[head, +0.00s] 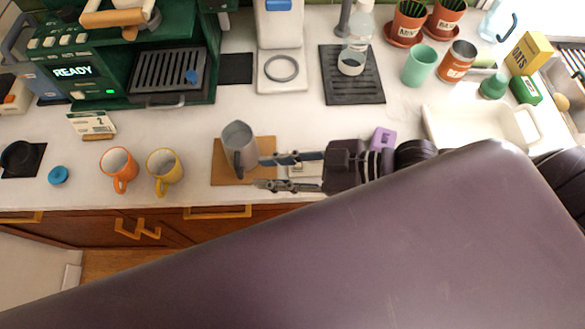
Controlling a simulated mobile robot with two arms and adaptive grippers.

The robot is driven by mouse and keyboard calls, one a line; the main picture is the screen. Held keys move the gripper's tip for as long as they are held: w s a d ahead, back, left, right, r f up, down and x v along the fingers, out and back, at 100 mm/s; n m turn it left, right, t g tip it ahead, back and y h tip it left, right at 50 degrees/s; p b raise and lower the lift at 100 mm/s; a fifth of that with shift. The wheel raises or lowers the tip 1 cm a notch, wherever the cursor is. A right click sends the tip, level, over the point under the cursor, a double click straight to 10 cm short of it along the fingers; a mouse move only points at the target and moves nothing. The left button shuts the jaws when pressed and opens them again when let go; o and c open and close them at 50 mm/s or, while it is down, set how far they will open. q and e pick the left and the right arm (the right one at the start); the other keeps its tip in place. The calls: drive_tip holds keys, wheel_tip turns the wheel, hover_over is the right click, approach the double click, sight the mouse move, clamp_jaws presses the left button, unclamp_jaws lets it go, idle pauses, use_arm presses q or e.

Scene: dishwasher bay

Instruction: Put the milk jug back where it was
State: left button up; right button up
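The milk jug (236,139) is a grey metal pitcher. In the head view it stands upright on a brown square mat (226,176) near the counter's front edge. My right gripper (260,172) comes in from the right, its two dark fingers spread apart and pointing left. The fingertips are over the mat's right part, close to the jug's lower right side. Nothing is visibly gripped; whether a fingertip touches the jug is hard to tell. My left gripper is not in view.
Orange (118,165) and yellow (163,168) mugs stand left of the mat. A green coffee machine (120,60) and a white grinder (281,75) stand behind. A purple block (383,138) and white tray (470,125) are right. My arm covers the foreground.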

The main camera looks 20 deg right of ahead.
drive_tip(key=shift+p+v, duration=0.55)
drive_tip(key=shift+v, duration=1.65)
drive_tip(key=shift+r, duration=0.1)
